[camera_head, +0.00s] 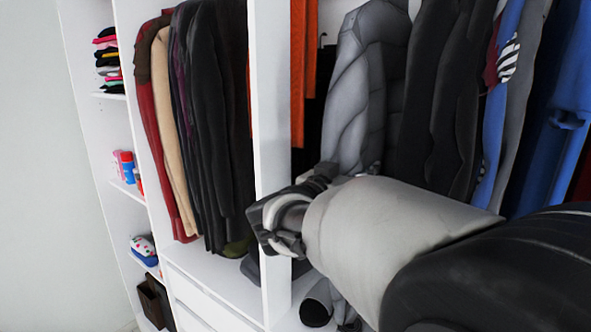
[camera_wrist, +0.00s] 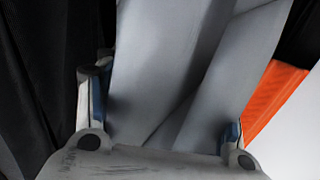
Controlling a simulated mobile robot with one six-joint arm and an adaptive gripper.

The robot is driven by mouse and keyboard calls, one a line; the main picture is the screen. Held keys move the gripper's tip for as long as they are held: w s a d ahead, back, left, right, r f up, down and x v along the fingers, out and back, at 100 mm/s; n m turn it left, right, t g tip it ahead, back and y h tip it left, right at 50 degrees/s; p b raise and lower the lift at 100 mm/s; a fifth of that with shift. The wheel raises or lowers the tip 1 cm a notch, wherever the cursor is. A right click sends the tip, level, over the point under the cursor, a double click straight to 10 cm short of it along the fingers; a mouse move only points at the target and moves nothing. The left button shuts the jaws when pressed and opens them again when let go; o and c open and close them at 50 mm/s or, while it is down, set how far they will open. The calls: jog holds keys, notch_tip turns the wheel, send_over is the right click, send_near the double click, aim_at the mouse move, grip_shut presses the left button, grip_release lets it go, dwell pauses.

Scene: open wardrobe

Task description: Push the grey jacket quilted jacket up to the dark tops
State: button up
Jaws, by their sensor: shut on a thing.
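The grey quilted jacket (camera_head: 355,105) hangs in the right compartment, between orange garments and the dark tops (camera_head: 440,95). Its lower part is behind my arm. In the wrist view the grey jacket (camera_wrist: 185,65) fills the middle and lies between the two fingers of my gripper (camera_wrist: 165,108), which is shut on it. Dark cloth (camera_wrist: 35,80) hangs close beside the left finger there. In the head view my wrist and arm hide the fingers.
A white upright panel (camera_head: 270,130) stands just left of my wrist. Orange garments (camera_head: 303,60) hang beside it. Blue and grey garments (camera_head: 560,110) hang right of the dark tops. Other clothes (camera_head: 200,120) fill the left compartment. Dark and grey items lie below my arm.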

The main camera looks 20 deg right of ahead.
jog(key=shift+s+d, duration=0.2)
jog(key=shift+s, duration=0.05)
jog(key=shift+s+d, duration=0.2)
jog(key=shift+s, duration=0.05)
jog(key=o, duration=1.7)
jog(key=v, duration=1.2)
